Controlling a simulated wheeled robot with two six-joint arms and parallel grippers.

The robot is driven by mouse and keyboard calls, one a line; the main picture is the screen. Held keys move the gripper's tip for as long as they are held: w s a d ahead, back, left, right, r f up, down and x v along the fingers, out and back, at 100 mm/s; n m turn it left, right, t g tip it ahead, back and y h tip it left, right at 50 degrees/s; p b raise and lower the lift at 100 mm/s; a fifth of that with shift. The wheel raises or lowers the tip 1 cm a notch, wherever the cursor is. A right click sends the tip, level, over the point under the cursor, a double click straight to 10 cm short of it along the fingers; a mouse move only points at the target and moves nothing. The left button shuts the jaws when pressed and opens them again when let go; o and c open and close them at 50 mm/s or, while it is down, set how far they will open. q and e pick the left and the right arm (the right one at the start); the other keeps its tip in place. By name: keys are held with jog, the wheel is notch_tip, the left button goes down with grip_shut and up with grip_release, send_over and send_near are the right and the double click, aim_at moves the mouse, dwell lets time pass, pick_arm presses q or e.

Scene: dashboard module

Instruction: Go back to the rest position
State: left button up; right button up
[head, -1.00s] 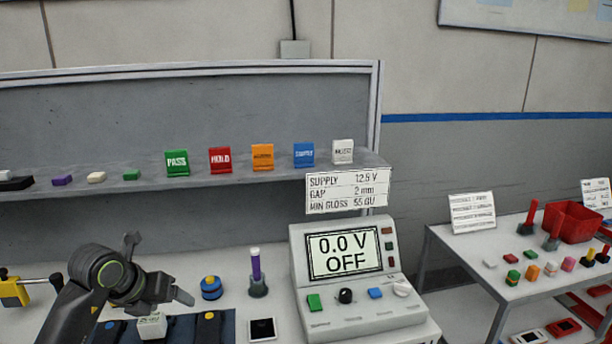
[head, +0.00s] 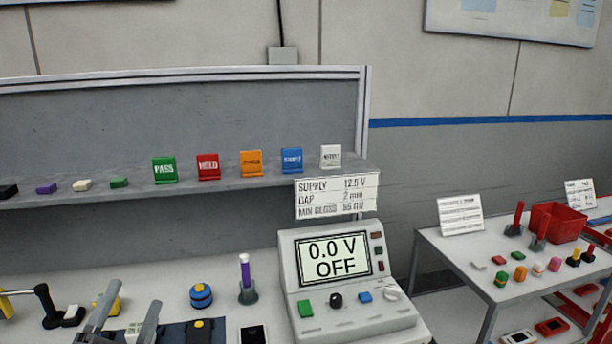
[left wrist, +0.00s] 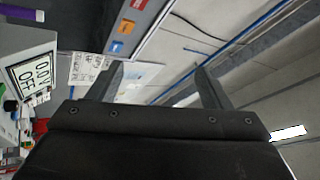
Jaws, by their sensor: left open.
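My left gripper (head: 122,322) shows at the bottom left of the head view, its two fingers apart and pointing up. In the left wrist view the fingers of my left gripper (left wrist: 157,85) are spread wide with nothing between them. In the head view they stand in front of the bench, near a dark mat (head: 180,330) that carries small parts. My right gripper is in neither view.
The power supply (head: 340,285) reads 0.0 V OFF and also shows in the left wrist view (left wrist: 32,75). Behind it is a shelf (head: 220,182) with coloured tags. A side table (head: 470,245) with a red bin (head: 557,222) is at right.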

pick_arm(q)
jog(key=s+a+f+n+g+y, duration=0.4)
jog(key=f+n+g+y, duration=0.1)
jog(key=f+n, duration=0.25)
jog(key=s+a+f+n+g+y, duration=0.4)
jog(key=a+f+n+g+y, duration=0.15)
jog(key=f, duration=0.25)
jog(key=s+d+f+n+g+h, duration=0.25)
jog(key=s+d+f+g, duration=0.2)
jog(key=s+f, duration=0.35)
jog(key=s+d+f+n+g+h, duration=0.1)
jog(key=s+d+f+g+h, duration=0.2)
jog(key=s+f+g, duration=0.5)
notch_tip(320, 180, down, 23)
jog(key=s+a+t, duration=0.2)
jog(key=s, duration=0.1)
jog(key=s+d+f+g+h, duration=0.1)
jog(key=s+f, duration=1.3)
jog(key=f, duration=0.1)
jog(key=shift+d, duration=0.35)
